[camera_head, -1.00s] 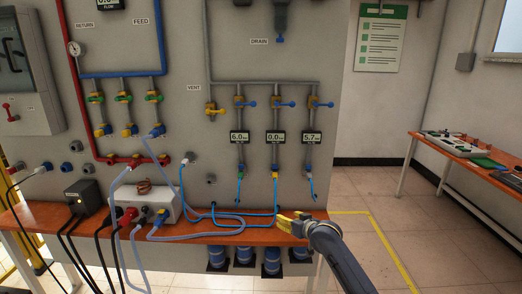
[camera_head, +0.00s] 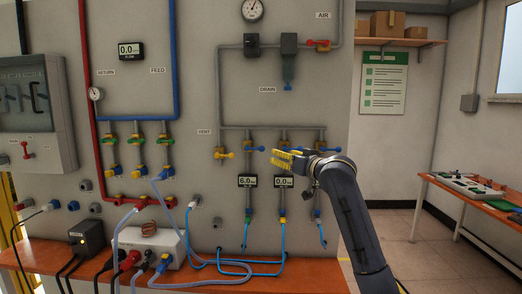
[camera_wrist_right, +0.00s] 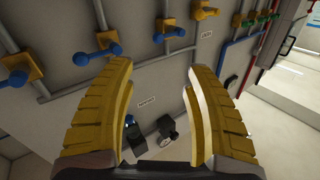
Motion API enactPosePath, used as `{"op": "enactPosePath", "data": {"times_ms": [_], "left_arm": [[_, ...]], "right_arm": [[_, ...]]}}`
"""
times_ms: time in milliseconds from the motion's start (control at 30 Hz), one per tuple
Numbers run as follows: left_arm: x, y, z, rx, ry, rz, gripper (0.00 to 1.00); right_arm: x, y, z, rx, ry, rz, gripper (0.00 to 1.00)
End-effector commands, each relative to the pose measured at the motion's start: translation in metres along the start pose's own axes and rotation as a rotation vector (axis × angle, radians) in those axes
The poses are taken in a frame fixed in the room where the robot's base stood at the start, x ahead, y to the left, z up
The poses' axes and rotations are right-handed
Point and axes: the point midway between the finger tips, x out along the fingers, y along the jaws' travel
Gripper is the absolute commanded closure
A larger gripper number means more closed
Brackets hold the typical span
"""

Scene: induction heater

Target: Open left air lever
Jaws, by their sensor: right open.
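The left air lever (camera_head: 256,149) is a small blue handle on a yellow valve, sticking out sideways to the right on the left of three vertical air pipes. In the right wrist view, where the panel appears turned over, it shows near the top (camera_wrist_right: 151,31), beyond the fingertips and apart from them. My right gripper (camera_head: 277,157) is open and empty in front of the panel, just right of the left lever, and covers part of the middle valve. Its two yellow fingers (camera_wrist_right: 160,68) are spread wide in the wrist view. My left gripper is not in view.
The middle lever (camera_wrist_right: 92,54) and right lever (camera_wrist_right: 18,78) are close beside the left one. The yellow-handled vent valve (camera_head: 220,154) is left of it. A 6.0 gauge (camera_head: 248,181) and blue hoses (camera_head: 247,236) are below. A drain unit (camera_head: 288,52) hangs above.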

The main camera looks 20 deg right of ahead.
Motion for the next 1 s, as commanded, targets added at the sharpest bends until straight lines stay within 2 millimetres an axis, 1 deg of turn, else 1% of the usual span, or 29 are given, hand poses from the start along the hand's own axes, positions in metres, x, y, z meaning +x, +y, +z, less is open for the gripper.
{"op": "enactPosePath", "data": {"times_ms": [200, 600, 800, 1000], "left_arm": [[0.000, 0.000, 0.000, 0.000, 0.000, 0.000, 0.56], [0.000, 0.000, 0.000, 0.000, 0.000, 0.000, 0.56], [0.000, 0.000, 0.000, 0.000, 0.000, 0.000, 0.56], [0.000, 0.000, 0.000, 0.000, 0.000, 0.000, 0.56]], "right_arm": [[0.038, -0.001, 0.001, 0.003, -0.002, -0.001, 0.47], [0.102, -0.001, 0.001, 0.002, -0.002, 0.000, 0.47], [0.127, 0.000, 0.001, 0.002, -0.001, 0.000, 0.47], [0.145, 0.000, 0.001, 0.002, -0.001, -0.001, 0.47]]}}
